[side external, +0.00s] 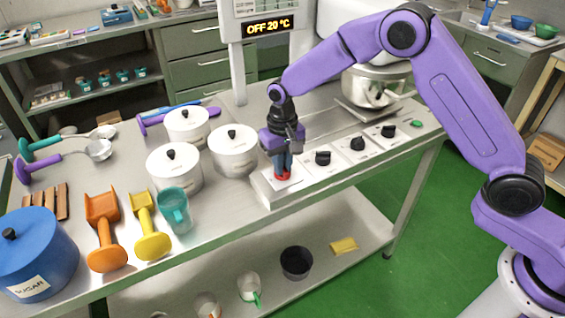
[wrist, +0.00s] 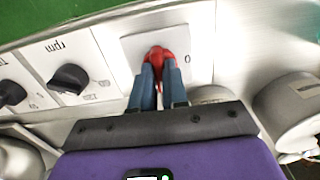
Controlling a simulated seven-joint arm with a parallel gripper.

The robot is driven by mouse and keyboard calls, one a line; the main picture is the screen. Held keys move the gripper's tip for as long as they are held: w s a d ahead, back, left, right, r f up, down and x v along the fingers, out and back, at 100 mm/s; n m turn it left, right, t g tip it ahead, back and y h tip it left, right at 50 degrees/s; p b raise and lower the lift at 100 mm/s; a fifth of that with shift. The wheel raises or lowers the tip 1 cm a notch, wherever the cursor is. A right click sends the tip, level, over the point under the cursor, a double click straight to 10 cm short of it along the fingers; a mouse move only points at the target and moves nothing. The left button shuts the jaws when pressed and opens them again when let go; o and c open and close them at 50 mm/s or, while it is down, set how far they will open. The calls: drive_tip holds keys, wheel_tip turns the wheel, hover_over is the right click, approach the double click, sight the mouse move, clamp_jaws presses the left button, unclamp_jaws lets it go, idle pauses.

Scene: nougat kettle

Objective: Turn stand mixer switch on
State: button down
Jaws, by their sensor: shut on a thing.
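A red switch (side external: 284,177) sits on a white plate at the left end of the control panel (side external: 330,170). My gripper (side external: 282,164) points down at it, with its blue fingers shut on it. In the wrist view, the red switch (wrist: 158,51) is between the tips of my gripper (wrist: 158,72), and a "0" mark shows beside it on the plate. The fingers cover part of the switch, so its exact angle is hard to tell. A display (side external: 269,27) above reads "OFF 20 °C". A metal bowl (side external: 375,88) stands behind the panel, partly hidden by my arm.
Black knobs, one (side external: 323,157) beside the switch, line the panel, with a green button (side external: 416,124) at its right end. White lidded pots (side external: 233,148) stand close on the left.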

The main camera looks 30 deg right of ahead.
drive_tip(key=shift+w+r, duration=0.1)
drive_tip(key=c, duration=1.1)
unclamp_jaws()
drive_tip(key=shift+c, duration=0.2)
drive_tip(key=shift+r, duration=0.1)
wheel_tip(320, 180, up, 17)
drive_tip(key=shift+r, duration=0.1)
drive_tip(key=s+d+f+n, duration=0.1)
drive_tip(key=s+d+n, duration=0.3)
drive_tip(key=s, duration=0.8)
drive_tip(key=s+d+f+n, duration=0.2)
drive_tip(key=s+d+n, duration=0.2)
drive_tip(key=s+d, duration=0.3)
drive_tip(key=s+d+f+n, duration=0.1)
drive_tip(key=s+d+n, duration=0.3)
drive_tip(key=s, duration=1.3)
drive_tip(key=shift+s+d+f+n, duration=0.25)
drive_tip(key=shift+d+f+n, duration=0.15)
drive_tip(key=shift+d, duration=0.7)
